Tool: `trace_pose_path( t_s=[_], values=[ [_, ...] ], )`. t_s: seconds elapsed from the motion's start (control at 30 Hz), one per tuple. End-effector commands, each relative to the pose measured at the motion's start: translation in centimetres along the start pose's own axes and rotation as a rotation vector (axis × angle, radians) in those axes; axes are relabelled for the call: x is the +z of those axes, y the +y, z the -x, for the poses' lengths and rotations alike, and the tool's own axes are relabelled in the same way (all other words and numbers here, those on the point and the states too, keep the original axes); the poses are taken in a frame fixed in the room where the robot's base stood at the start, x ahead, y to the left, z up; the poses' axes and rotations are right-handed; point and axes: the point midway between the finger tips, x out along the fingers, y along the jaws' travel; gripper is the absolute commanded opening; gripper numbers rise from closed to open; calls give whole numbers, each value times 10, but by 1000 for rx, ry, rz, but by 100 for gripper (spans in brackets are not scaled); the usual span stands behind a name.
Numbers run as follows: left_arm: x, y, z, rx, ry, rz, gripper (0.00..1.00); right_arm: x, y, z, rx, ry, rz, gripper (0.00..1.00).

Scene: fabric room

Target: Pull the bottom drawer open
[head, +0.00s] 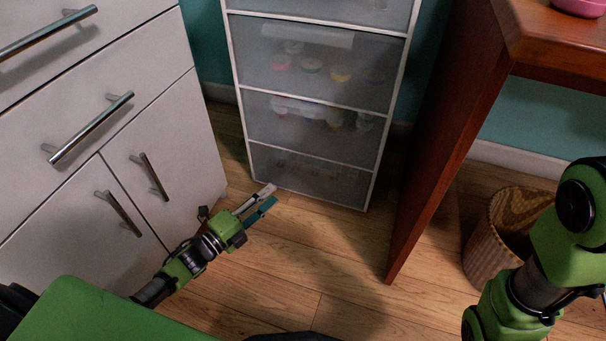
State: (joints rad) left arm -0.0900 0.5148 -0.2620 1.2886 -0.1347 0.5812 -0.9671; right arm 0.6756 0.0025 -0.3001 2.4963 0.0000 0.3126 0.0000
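A translucent grey drawer unit with a white frame stands at the back centre. Its bottom drawer (312,178) sits just above the floor and looks closed, its front flush with the frame. My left gripper (268,195) is low in front of the drawer's lower left part, its fingers pointing towards the unit. The two fingers are a little apart with nothing seen between them. Whether a fingertip touches the drawer I cannot tell. My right arm shows at the right edge, but its gripper is out of view.
A white cabinet (175,110) with metal handles stands on the left, close to my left arm. A wooden desk (450,120) stands on the right. A wicker basket (480,250) is beneath it. The floor (330,260) before the unit is clear.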

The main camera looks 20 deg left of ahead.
Motion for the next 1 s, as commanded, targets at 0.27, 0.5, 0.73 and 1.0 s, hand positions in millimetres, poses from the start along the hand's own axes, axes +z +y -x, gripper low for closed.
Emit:
trace_pose_path(
  t_s=[0.27,0.5,0.73,1.0],
  values=[
    [6,10,-29,10,-6,-26,31,-12,-5,13,-5,18,2,40],
    [7,12,-81,9,-5,-26,31,-21,-10,42,-5,16,2,40],
    [7,12,-120,12,-7,-22,31,-27,-14,61,-5,16,2,40],
    [7,9,-136,14,-7,-22,31,-30,-16,67,-5,17,2,40]
  ],
)
